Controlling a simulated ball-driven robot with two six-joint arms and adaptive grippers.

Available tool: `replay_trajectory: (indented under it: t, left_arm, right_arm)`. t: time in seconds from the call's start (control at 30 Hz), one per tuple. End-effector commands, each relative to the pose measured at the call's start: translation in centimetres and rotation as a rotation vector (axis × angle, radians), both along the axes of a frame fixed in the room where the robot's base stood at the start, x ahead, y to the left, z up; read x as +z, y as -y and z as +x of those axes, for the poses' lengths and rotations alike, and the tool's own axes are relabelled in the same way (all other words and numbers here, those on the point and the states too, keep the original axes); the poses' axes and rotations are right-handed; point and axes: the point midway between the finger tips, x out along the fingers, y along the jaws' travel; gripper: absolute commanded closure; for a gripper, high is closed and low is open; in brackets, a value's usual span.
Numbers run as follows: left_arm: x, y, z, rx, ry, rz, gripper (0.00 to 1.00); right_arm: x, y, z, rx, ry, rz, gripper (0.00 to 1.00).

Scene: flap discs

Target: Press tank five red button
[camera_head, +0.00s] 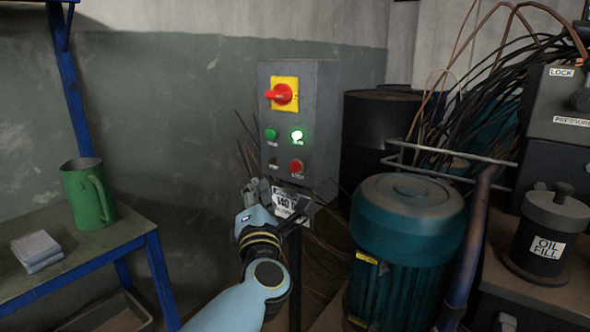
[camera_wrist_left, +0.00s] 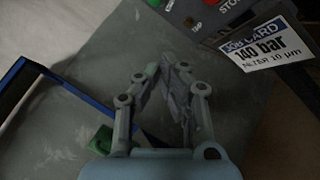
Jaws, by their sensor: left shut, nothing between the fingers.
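A grey control box (camera_head: 321,125) stands upright on a post against the wall. In the wrist view the red button (camera_wrist_left: 229,4) is cut by the top edge, above "STOP" lettering. A green button (camera_head: 271,134) and a red rotary switch on yellow (camera_head: 284,94) are higher. My left gripper (camera_head: 278,188) is shut and empty, just below and in front of the box's lower part. My right gripper is not in view.
A teal motor (camera_head: 407,215) stands close on the right, with cables (camera_head: 480,75) behind.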

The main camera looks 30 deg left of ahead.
Motion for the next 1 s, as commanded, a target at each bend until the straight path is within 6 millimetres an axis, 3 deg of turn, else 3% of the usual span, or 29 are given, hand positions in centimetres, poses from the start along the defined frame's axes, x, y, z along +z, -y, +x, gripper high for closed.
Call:
replay_trajectory:
  t: [0.5,1.0]
  left_arm:
    - [-0.2,0.6,6.7,-0.001,0.000,0.000,1.00]
    - [0.0,0.6,7.9,-0.001,-0.001,0.000,1.00]
  right_arm:
    - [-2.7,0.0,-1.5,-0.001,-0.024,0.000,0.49]
    - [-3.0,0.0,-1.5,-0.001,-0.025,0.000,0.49]
